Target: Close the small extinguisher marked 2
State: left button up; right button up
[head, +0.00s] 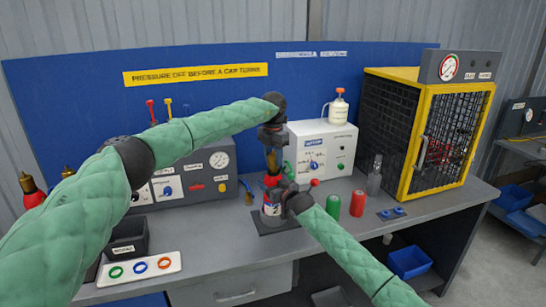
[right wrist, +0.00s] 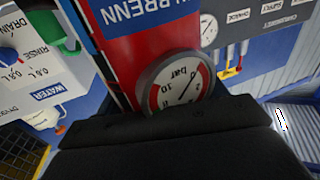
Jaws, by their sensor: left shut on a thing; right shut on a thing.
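The small extinguisher (head: 270,210), red with a pale label that seems to carry a 2, stands upright on a dark plate on the bench. Its red body (right wrist: 150,40), blue label and round bar gauge (right wrist: 178,84) fill the right wrist view. My right gripper (head: 283,200) is shut on its body from the right. My left gripper (head: 273,160) points down from above and is shut on a part at the extinguisher's top. The fingers hide that part, and I cannot tell whether it is seated on the neck.
A white water unit (head: 322,150) and a grey gauge panel (head: 195,180) stand behind. A yellow-framed mesh cage (head: 425,135) stands at right. Green (head: 333,206) and red (head: 357,203) cylinders are close by on the right. A ring tray (head: 140,269) lies front left.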

pick_arm(q)
jog(key=shift+f, duration=0.55)
dwell(0.4)
pick_arm(e)
jog(key=c, duration=0.5)
pick_arm(q)
jog(key=m, duration=0.3)
jog(key=shift+m, duration=0.4)
jog(key=m, duration=0.4)
jog(key=shift+w, duration=0.1)
jog(key=m, duration=0.5)
jog(key=shift+a+m, duration=0.1)
jog(key=shift+m, duration=0.2)
jog(key=m, duration=0.6)
jog(key=shift+w+m, duration=0.15)
jog(key=shift+m, duration=0.25)
jog(key=m, duration=0.5)
jog(key=shift+m, duration=0.3)
jog(key=m, duration=0.6)
jog(key=shift+w+m, duration=0.15)
jog(key=shift+m, duration=0.15)
